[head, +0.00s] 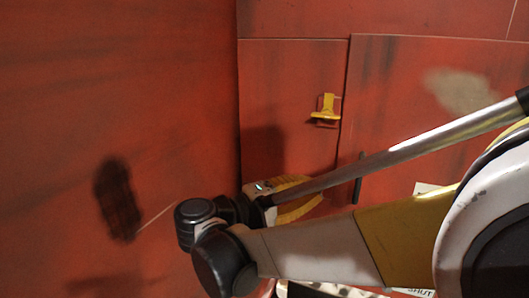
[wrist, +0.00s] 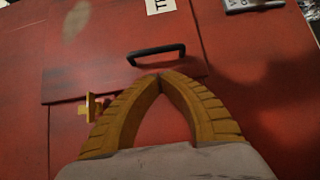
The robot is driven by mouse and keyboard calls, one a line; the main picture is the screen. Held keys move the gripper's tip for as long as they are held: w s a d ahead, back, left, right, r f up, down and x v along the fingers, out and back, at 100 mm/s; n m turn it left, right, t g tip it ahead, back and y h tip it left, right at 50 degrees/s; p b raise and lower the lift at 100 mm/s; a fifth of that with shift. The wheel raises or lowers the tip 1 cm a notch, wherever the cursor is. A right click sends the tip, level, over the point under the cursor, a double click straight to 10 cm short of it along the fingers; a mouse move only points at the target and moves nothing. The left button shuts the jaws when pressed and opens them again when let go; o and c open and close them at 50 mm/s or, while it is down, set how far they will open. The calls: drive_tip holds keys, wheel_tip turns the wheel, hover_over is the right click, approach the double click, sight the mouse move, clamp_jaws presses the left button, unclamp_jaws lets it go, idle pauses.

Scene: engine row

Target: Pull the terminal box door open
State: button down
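The terminal box door appears to be the red panel (head: 400,110) right of the seam in the head view; it also shows in the wrist view (wrist: 110,65). It looks closed or nearly so. Its black bar handle (wrist: 157,54) lies just beyond my fingertips in the wrist view, and shows partly behind my arm in the head view (head: 358,178). My gripper (wrist: 160,77) has its yellow fingertips together with nothing visible between them. It shows left of the handle in the head view (head: 316,192). Whether the tips touch the door is unclear.
A yellow latch (head: 325,110) sits on the neighbouring red panel beside the door's edge; it also shows in the wrist view (wrist: 90,106). A white label (wrist: 160,5) and a grey box (wrist: 252,4) lie past the handle. A large red wall (head: 110,90) fills the left.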

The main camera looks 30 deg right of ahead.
drive_tip(key=d+p, duration=0.1)
drive_tip(key=d, duration=0.9)
drive_tip(key=shift+d, duration=0.2)
drive_tip(key=shift+s+a+r, duration=0.1)
drive_tip(key=shift+s, duration=0.05)
